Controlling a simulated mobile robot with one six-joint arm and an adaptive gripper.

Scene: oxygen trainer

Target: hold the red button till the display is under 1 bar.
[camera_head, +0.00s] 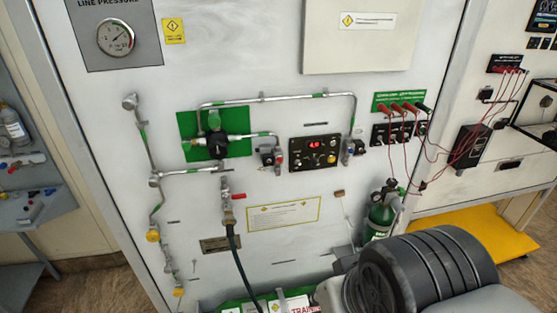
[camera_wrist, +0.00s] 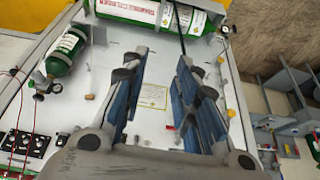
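A small black control panel (camera_head: 315,153) sits in the middle of the white wall board in the head view. Its display (camera_head: 318,143) glows red, but the digits are too small to read. A yellow round control (camera_head: 332,159) shows at the panel's lower right. I cannot surely pick out the red button among the small controls. My gripper (camera_wrist: 160,65) shows in the wrist view with its two blue-padded fingers wide apart and nothing between them. The control panel is not clearly visible in the wrist view. In the head view my dark arm covers the lower right.
A pressure gauge (camera_head: 115,37) is at the upper left. A green-backed regulator (camera_head: 216,138) and metal pipes are left of the panel. Red leads (camera_head: 448,155) hang at the right. A green cylinder (camera_head: 381,215) stands low beside my arm; it also shows in the wrist view (camera_wrist: 66,51).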

